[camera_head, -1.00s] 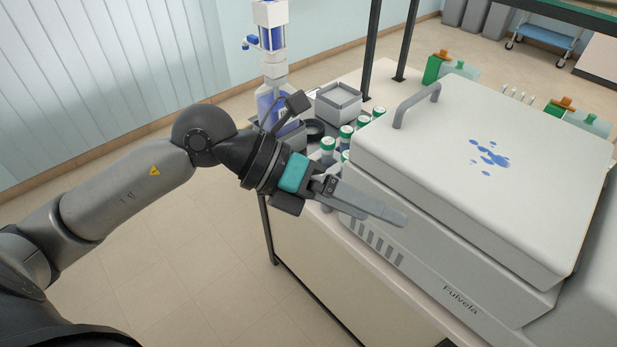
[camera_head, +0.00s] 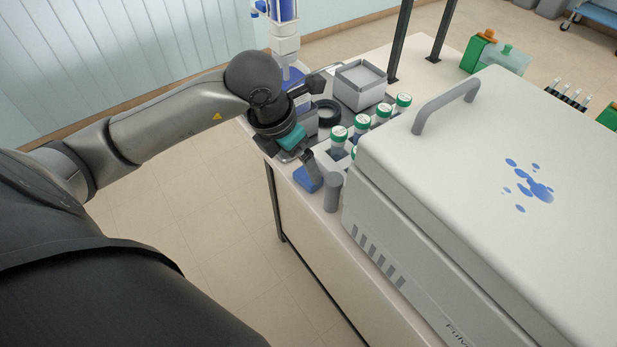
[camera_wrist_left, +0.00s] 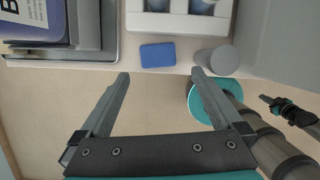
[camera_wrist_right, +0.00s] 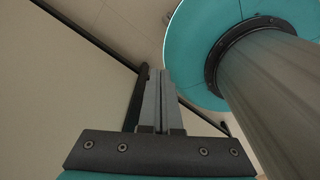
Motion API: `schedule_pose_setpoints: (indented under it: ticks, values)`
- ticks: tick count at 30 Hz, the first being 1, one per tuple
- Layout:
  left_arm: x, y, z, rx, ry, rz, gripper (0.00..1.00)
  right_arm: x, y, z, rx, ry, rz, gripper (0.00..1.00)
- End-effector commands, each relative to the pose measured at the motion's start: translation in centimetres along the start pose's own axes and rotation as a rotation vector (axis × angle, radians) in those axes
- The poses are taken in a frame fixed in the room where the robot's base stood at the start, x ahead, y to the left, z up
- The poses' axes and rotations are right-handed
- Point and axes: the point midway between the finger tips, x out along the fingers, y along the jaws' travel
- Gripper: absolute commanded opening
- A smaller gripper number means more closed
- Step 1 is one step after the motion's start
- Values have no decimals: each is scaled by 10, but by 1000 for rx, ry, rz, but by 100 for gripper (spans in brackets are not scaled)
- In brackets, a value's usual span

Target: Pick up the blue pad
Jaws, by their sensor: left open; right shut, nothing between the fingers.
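The blue pad (camera_head: 307,179) lies flat on the counter near its front edge. In the left wrist view the blue pad (camera_wrist_left: 157,55) sits just beyond and between the fingertips of my left gripper (camera_wrist_left: 160,74). That gripper is open and empty, with a visible gap to the pad. In the head view my left arm reaches down over the counter edge, and its hand partly hides the area beside the pad. My right gripper (camera_wrist_right: 160,72) shows only in the right wrist view, shut and empty, away from the pad.
A grey cylinder (camera_head: 333,192) stands close to the pad's right. Green-capped vials (camera_head: 339,133) in a white rack are behind it, and the large white machine (camera_head: 450,160) fills the right. A grey box (camera_head: 360,88) stands farther back. Floor is free before the counter.

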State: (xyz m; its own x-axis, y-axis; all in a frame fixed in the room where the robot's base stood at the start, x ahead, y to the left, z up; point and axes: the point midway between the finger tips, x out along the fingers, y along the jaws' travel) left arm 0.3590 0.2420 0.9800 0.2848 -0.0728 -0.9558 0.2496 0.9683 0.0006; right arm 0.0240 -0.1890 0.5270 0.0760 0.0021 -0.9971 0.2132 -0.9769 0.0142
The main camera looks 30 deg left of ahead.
Motion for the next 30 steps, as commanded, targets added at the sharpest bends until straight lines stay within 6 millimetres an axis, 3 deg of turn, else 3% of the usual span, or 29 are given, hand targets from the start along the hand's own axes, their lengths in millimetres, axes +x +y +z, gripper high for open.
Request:
schedule_pose_setpoints:
  ticks: [3,8,18,27,30]
  values:
    - [15,0,0,-1,0,-2,100,2,0,-3,0,4,0,0]
    - [23,0,1,0,0,-1,100,3,1,-8,0,13,1,0]
    - [66,2,5,-1,0,-2,100,8,1,-11,0,18,1,0]
    - [71,3,6,1,-1,-1,100,8,1,-11,0,18,1,0]
    - [70,3,6,1,-1,0,89,8,1,-11,0,18,1,0]
